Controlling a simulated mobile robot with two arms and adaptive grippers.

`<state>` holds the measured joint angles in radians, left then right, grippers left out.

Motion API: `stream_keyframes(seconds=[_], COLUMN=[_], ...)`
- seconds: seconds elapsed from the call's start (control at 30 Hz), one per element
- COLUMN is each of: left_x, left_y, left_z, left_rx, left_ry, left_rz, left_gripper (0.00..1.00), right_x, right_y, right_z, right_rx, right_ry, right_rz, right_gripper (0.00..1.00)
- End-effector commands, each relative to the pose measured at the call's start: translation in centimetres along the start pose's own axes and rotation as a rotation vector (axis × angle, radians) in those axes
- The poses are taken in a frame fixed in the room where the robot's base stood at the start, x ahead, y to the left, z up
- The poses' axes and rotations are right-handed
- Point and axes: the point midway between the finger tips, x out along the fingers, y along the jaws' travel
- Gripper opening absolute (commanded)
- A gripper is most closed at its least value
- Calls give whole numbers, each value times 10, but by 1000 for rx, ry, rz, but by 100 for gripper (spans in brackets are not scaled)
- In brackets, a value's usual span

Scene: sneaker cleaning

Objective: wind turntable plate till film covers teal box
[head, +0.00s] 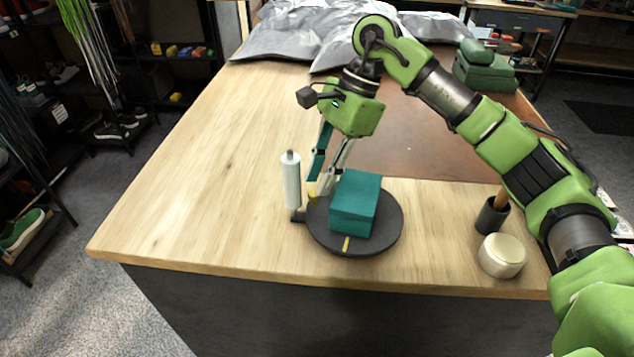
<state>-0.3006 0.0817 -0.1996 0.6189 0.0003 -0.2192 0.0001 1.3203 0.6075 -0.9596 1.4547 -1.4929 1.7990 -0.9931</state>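A teal box (355,203) stands on a dark round turntable plate (384,232), which has a yellow mark at its front edge. A pale upright film roll (291,181) stands just left of the plate on a dark holder. I cannot make out any film on the box's visible faces. My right gripper (320,190) points down behind the plate's left rear edge, between the roll and the box. Its two fingers look spread apart, with a small yellow piece near the fingertips; contact is unclear. My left gripper is out of view.
A dark cup (492,216) with a wooden handle in it and a round cream tin (502,256) stand at the right. Grey plastic bags (290,35) and green boxes (484,72) lie at the back. The table's left side is clear.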

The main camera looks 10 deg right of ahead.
Motion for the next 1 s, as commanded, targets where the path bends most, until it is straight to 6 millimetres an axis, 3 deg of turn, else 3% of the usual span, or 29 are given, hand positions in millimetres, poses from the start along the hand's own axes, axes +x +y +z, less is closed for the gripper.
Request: stream_keyframes(seconds=[0.2, 0.43, 0.83, 0.87, 0.93, 1.0], left_x=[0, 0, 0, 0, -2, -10], left_y=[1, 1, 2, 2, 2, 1], left_z=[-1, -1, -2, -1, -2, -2], left_rx=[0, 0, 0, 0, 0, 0], left_ry=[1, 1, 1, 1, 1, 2], left_rz=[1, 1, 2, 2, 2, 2], left_gripper=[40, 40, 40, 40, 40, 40], right_x=[-50, -87, -97, -97, -98, -99], right_y=[-1, -1, 0, 0, 0, 1], right_z=[0, 0, 0, 0, 0, 1], right_rx=[0, 1, -1, -1, -1, -2], right_ry=[0, -1, -1, -1, 0, 0], right_rz=[-6, -4, -2, -2, -1, 1], right_gripper=[23, 23, 23, 20, 2, 0])
